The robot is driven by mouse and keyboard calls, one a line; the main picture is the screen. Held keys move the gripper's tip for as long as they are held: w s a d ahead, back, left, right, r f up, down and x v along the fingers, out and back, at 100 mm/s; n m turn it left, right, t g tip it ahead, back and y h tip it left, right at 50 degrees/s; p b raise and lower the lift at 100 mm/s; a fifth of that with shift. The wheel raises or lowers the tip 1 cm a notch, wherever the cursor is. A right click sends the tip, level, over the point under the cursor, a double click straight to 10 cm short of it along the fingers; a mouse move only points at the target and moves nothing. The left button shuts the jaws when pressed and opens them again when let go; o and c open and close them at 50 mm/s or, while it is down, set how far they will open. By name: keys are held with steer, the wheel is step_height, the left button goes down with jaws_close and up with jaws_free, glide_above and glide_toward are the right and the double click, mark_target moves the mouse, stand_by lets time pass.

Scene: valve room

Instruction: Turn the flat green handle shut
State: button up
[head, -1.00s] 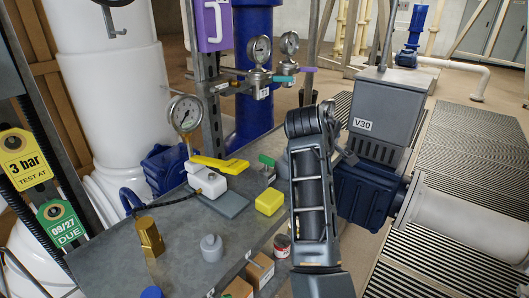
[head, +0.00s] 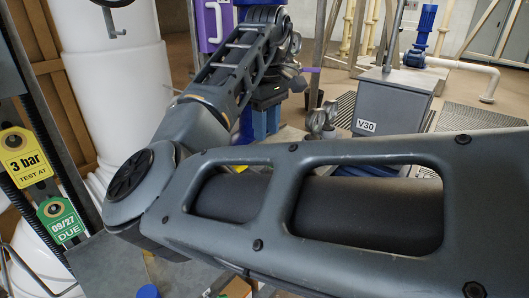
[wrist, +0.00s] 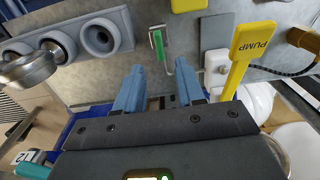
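The flat green handle (wrist: 158,45) shows in the wrist view as a short, narrow green bar beside a bent metal rod, on the grey panel ahead of my gripper. My gripper (wrist: 157,76) has two blue fingers spread apart with nothing between them. The green handle lies just beyond the fingertips, roughly in line with the gap, and I see no contact. In the head view my arm hides the handle and most of the bench.
Several grey round sockets (wrist: 100,37) and a metal gauge (wrist: 27,70) stand left. A grey V30 box (head: 394,103) stands beyond my arm in the head view.

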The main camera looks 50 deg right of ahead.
step_height(320, 180, down, 8)
steer(key=shift+r+b, duration=0.25)
steer(key=shift+b, duration=0.4)
steer(key=shift+c, duration=0.3)
jaws_close()
